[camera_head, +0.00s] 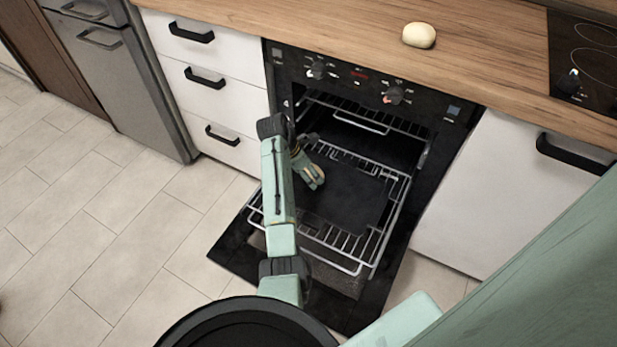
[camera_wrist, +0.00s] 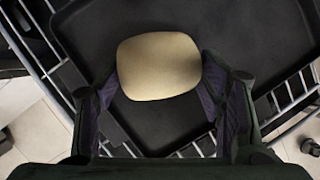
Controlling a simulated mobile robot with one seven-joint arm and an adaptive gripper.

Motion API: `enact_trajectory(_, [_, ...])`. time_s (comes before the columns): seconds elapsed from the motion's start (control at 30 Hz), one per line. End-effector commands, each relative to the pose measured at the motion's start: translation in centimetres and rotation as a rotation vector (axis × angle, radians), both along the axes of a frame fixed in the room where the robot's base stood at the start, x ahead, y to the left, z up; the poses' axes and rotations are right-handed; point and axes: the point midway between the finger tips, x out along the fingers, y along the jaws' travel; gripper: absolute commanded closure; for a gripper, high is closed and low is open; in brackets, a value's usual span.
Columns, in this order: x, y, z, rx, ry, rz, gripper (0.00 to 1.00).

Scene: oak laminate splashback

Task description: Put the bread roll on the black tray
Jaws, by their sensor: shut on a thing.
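A pale tan bread roll (camera_wrist: 158,66) is between the two fingers of my gripper (camera_wrist: 160,92) in the wrist view. My gripper is shut on it, over the black tray (camera_wrist: 255,35). In the head view my gripper (camera_head: 314,180) is at the left part of the black tray (camera_head: 352,194), which lies on a pulled-out wire rack of the open oven. The held roll cannot be made out there. I cannot tell whether the roll touches the tray. Another pale roll-shaped thing (camera_head: 419,35) lies on the wooden counter.
The oven door (camera_head: 240,243) is folded down. An upper wire rack (camera_head: 362,121) is inside the oven, above the tray. White drawers (camera_head: 207,88) stand to the left and a white cabinet (camera_head: 500,195) to the right. The tiled floor at left is clear.

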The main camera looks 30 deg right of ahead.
Motion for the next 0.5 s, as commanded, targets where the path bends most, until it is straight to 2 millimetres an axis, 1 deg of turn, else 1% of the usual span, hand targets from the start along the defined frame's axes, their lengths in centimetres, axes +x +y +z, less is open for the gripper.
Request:
enact_trajectory(0.2, [-0.1,0.1,-2.8,0.002,0.003,0.0,0.65])
enact_trajectory(0.27, [-0.1,0.1,-3.1,0.001,0.002,-0.001,0.65])
enact_trajectory(0.5, [-0.1,0.1,-3.2,0.001,0.002,-0.001,0.65])
